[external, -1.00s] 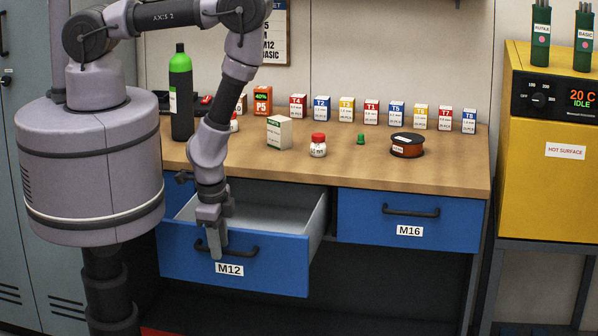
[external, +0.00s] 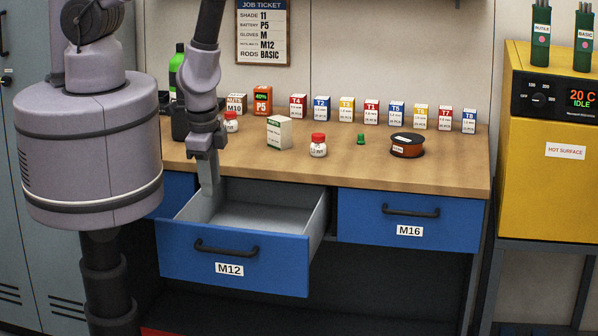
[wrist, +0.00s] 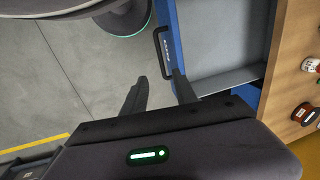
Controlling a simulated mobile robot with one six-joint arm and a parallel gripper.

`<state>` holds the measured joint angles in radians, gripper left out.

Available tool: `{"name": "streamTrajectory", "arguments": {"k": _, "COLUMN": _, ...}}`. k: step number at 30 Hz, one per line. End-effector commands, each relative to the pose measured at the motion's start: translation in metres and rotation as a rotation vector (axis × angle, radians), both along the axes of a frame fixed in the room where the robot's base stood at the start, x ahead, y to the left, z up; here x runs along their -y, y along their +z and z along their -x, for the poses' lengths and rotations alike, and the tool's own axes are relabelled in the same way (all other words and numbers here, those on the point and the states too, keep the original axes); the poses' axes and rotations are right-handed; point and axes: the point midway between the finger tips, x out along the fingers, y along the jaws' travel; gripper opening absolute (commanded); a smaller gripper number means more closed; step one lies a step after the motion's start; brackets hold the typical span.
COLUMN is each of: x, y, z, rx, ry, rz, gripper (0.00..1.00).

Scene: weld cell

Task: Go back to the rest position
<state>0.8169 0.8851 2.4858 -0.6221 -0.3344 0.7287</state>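The drawer handle (wrist: 161,52) and the grey drawer interior (wrist: 222,40) show beyond the fingers. The part of the drawer interior that the external view shows is empty.
The workbench (external: 340,170) holds a green-topped bottle (external: 177,75), small boxes, jars and a spool (external: 407,145). The M16 drawer (external: 408,219) is shut. A yellow oven (external: 550,150) marked hot stands at right. A job ticket (external: 263,32) hangs on the wall.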

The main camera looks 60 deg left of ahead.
Motion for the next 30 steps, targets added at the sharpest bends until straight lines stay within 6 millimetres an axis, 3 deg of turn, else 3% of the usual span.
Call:
{"name": "streamTrajectory", "arguments": {"k": 13, "x": 0.000, "y": 0.002, "z": 0.000, "rx": -0.001, "ry": 0.001, "rz": -0.001, "gripper": 0.34}}
{"name": "streamTrajectory", "arguments": {"k": 17, "x": -0.001, "y": -0.008, "z": -0.001, "rx": -0.001, "ry": 0.000, "rz": -0.002, "gripper": 0.34}}
{"name": "streamTrajectory", "arguments": {"k": 30, "x": -0.017, "y": -0.121, "z": -0.015, "rx": -0.003, "ry": 0.002, "rz": -0.003, "gripper": 0.34}}
